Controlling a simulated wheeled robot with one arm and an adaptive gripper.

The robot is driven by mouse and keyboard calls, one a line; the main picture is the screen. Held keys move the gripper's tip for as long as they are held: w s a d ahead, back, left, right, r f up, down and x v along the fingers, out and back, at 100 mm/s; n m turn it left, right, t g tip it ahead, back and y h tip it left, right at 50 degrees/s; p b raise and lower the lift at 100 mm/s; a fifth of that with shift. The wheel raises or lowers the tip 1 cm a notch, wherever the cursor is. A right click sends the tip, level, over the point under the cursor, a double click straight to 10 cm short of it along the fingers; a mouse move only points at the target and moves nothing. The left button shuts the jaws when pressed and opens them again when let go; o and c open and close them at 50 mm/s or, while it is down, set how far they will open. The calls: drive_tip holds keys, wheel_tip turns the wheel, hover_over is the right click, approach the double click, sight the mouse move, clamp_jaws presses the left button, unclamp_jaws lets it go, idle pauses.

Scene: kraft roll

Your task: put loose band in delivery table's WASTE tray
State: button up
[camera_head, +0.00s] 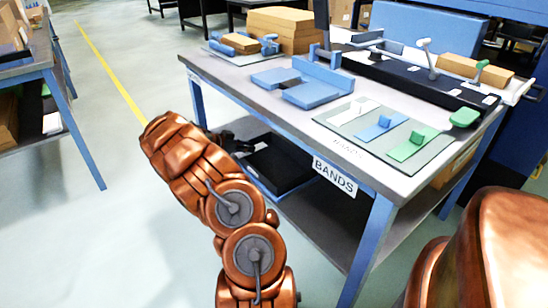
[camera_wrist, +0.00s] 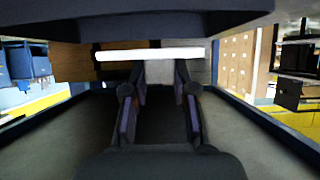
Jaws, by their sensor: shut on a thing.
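My gripper (camera_wrist: 160,82) shows in the wrist view with a finger on each side and is shut on a pale thing between the fingertips. I cannot tell for sure that this is the loose band. In the head view the dark gripper (camera_head: 236,143) is at the table's left side, below the tabletop and near a black tray (camera_head: 280,165) on the lower shelf. A long white bar (camera_wrist: 150,54) crosses the wrist view at the fingertips; I cannot tell whether the fingers touch it. No WASTE label is readable.
The table (camera_head: 225,72) has a BANDS sign (camera_head: 334,177) on its front edge. Blue blocks (camera_head: 310,82) and a mat (camera_head: 350,117) with white, blue and green pieces lie on top. The tabletop's underside (camera_wrist: 160,22) hangs close above the gripper.

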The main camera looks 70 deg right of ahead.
drive_tip(key=shift+s+d+f+b, duration=0.45)
drive_tip(key=shift+s+d+f, duration=0.45)
drive_tip(key=shift+s, duration=0.5)
drive_tip(key=shift+s+d+f+b, duration=0.55)
drive_tip(key=shift+s+d, duration=0.55)
drive_tip(key=shift+s, duration=0.35)
drive_tip(key=shift+s+d+f+b, duration=0.4)
drive_tip(key=shift+s+d+f, duration=0.5)
drive_tip(key=shift+s, duration=0.5)
drive_tip(key=shift+d+r, duration=0.1)
drive_tip(key=shift+f+b, duration=0.6)
drive_tip(key=shift+b, duration=0.8)
drive_tip(key=o, duration=1.1)
drive_tip(key=shift+r, duration=0.1)
